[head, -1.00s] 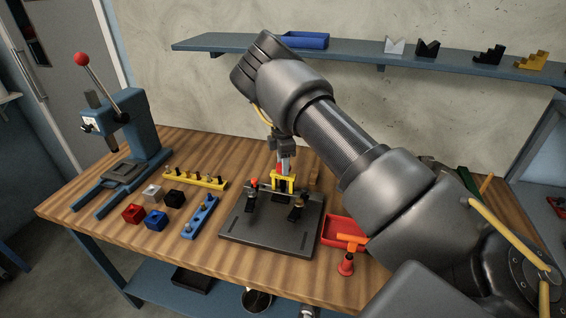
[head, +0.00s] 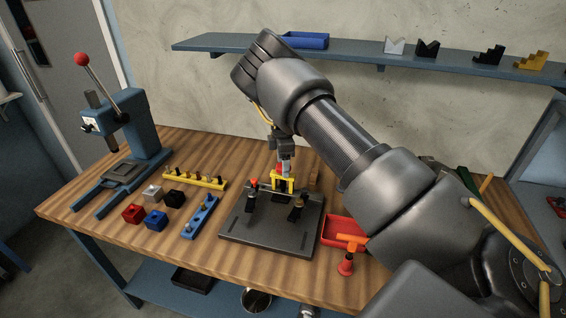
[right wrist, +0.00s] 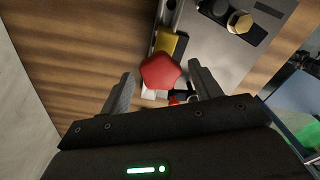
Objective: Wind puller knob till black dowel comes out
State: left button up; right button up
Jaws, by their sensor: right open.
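The yellow puller (head: 284,186) stands on the dark fixture plate (head: 272,238), between black clamps. Its red knob (right wrist: 161,72) shows in the right wrist view as a lobed red head. It also shows small in the head view (head: 280,168). My right gripper (head: 282,158) points down above the puller. In the right wrist view its two fingers (right wrist: 160,82) are apart, one on either side of the knob, and no contact shows. The black dowel cannot be made out; the puller and knob hide that spot. My left gripper is not in view.
An arbor press (head: 125,150) stands at the left. A yellow pin rack (head: 195,178), a blue rack (head: 200,217) and several coloured blocks (head: 155,219) lie left of the plate. A red tray (head: 336,228) and a red-orange tool (head: 346,263) are at its right.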

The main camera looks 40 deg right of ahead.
jog(key=shift+r, duration=0.1)
jog(key=shift+r, duration=0.3)
notch_tip(320, 180, up, 10)
jog(key=b, duration=0.2)
dwell(0.4)
